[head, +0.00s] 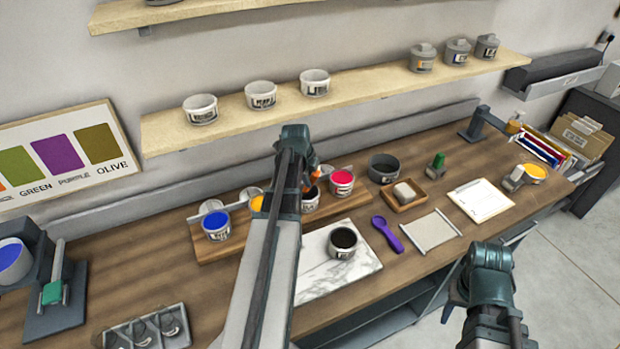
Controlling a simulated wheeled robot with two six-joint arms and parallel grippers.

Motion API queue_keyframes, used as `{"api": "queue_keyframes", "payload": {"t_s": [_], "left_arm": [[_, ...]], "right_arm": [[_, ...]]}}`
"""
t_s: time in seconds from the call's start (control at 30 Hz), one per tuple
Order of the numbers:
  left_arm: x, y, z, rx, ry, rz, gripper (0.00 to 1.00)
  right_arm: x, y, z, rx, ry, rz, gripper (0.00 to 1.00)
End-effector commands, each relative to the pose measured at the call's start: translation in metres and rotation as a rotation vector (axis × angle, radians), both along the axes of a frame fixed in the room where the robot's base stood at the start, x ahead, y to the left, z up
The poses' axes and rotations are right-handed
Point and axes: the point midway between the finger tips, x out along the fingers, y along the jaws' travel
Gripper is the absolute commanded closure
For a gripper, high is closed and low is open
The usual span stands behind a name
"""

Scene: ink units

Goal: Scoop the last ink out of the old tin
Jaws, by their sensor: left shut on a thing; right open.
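My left arm reaches up the middle of the head view. Its gripper (308,182) is shut on an orange thing (315,175), perhaps a tool handle; the arm hides much of it. Just below is a tin with dark ink (310,200) on the wooden board; whether the held thing enters it cannot be told. Another tin of black ink (343,242) stands upright on the marble slab (322,277). I cannot tell which tin is the old one. A purple scoop or spoon (387,234) lies right of the slab. My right gripper (495,335) is open at bottom right, apart from these things.
The wooden board (245,238) also holds blue (216,225), yellow and red (342,181) ink tins. A grey bowl (383,168), a wooden tray (404,199), a pale mat (430,231) and a paper sheet (481,200) lie to the right. Shelves with tubs hang above.

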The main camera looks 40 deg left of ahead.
Motion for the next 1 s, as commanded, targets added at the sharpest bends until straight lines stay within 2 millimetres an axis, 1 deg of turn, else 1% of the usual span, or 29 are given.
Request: {"api": "queue_keyframes", "payload": {"t_s": [0.03, 0.1, 0.23, 0.37, 0.5, 1.0], "left_arm": [[0.001, 0.002, -0.014, 0.0, 0.0, 0.0, 1.0], [0.002, 0.003, -0.023, 0.0, 0.0, 0.0, 1.0], [0.004, 0.006, -0.039, 0.0, 0.0, 0.0, 1.0], [0.005, 0.008, -0.049, 0.0, 0.0, 0.0, 1.0], [0.005, 0.009, -0.053, 0.0, 0.0, 0.0, 1.0], [0.005, 0.009, -0.051, 0.0, 0.0, 0.0, 1.0]], "right_arm": [[0.0, 0.0, -0.014, 0.0, 0.0, 0.002, 0.5], [0.0, 0.0, -0.023, -0.001, 0.0, 0.004, 0.5], [0.0, 0.0, -0.039, -0.002, 0.0, 0.008, 0.5], [0.0, 0.0, -0.049, -0.002, 0.001, 0.011, 0.5], [0.0, 0.0, -0.052, -0.002, 0.001, 0.012, 0.5], [0.0, 0.0, -0.051, -0.002, 0.001, 0.012, 0.5]]}}
